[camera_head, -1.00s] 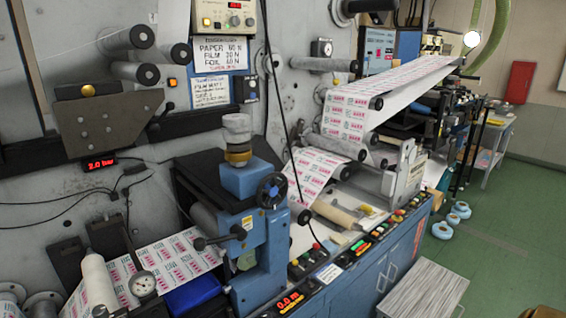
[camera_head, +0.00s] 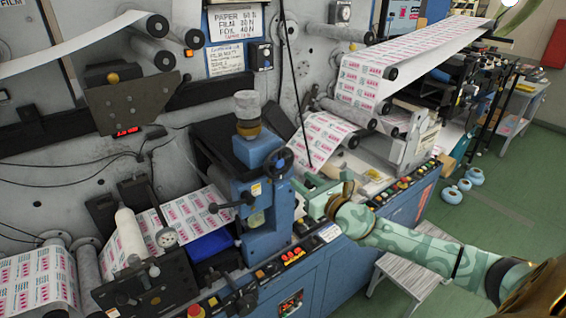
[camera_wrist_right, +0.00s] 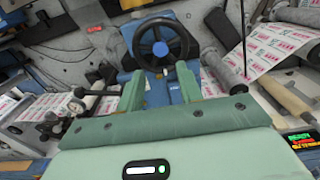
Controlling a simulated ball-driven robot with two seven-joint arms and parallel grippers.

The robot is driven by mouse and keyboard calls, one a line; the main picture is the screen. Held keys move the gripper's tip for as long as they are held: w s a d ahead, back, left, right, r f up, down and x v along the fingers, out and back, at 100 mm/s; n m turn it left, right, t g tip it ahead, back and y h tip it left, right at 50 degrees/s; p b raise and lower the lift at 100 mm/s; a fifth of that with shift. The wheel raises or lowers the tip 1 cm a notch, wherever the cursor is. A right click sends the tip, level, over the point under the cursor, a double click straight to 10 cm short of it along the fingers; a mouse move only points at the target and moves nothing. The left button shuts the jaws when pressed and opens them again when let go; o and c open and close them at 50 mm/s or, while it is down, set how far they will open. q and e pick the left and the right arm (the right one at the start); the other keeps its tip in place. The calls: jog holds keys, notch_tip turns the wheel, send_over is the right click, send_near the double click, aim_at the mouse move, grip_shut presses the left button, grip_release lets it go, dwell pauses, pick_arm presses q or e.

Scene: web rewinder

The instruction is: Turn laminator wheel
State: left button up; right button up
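The laminator wheel is a dark handwheel (camera_head: 278,163) on the right side of a blue machine unit (camera_head: 254,185). In the right wrist view the wheel (camera_wrist_right: 160,45) shows its black rim and blue centre, just beyond my fingertips. My right gripper (camera_head: 303,188), pale green, is in front of and to the right of the wheel. In the wrist view its two fingers (camera_wrist_right: 160,82) stand apart with nothing held between them, pointing at the wheel's lower part. A gap seems to remain; contact cannot be made out. My left gripper is not in view.
A black lever with a knob (camera_head: 232,202) sticks out left of the wheel. A printed web (camera_head: 325,137) runs over rollers to the right. A button panel (camera_head: 405,190) lines the machine's front edge. A grey slatted stool (camera_head: 408,270) stands below my right arm.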

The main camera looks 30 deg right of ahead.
aim_at(280, 163)
jog(key=w, duration=0.3)
jog(key=w+b, duration=0.1)
jog(key=w, duration=0.5)
jog(key=shift+w+a+f, duration=0.1)
jog(key=shift+w+a, duration=0.05)
jog(key=shift+a, duration=0.25)
jog(key=shift+w, duration=0.5)
jog(key=c, duration=0.7)
